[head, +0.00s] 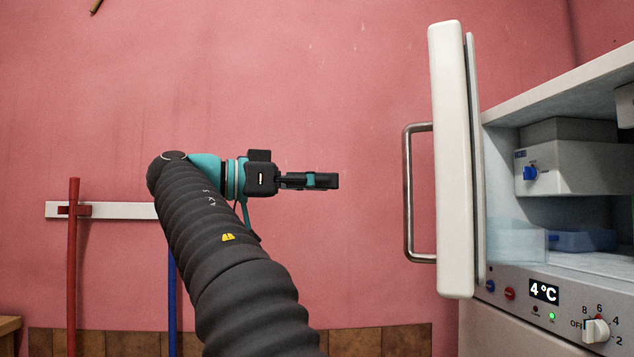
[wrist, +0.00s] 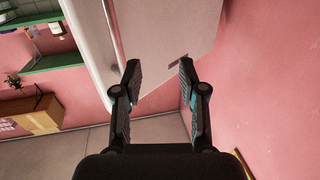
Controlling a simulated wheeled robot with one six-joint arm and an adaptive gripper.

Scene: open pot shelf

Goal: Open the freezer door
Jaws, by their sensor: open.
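The white freezer door (head: 455,160) stands swung open in the head view, seen nearly edge-on. Its grey bar handle (head: 408,190) is on its left face. The open cabinet (head: 560,92) is to the right, with its interior showing. My gripper (head: 336,181) is left of the handle, with a clear gap, at about the height of the handle's middle. In the wrist view my gripper (wrist: 158,72) has its two fingers apart and nothing between them. A pale panel with a white edge (wrist: 165,35) lies beyond the fingers; I cannot tell which part it is.
Inside the cabinet are a white box with a blue knob (head: 575,165) and a blue tray (head: 585,240). The control panel (head: 545,291) reads 4 °C. A white wall rail (head: 115,210) holds red and blue poles at left. A wooden cabinet (wrist: 30,115) shows in the wrist view.

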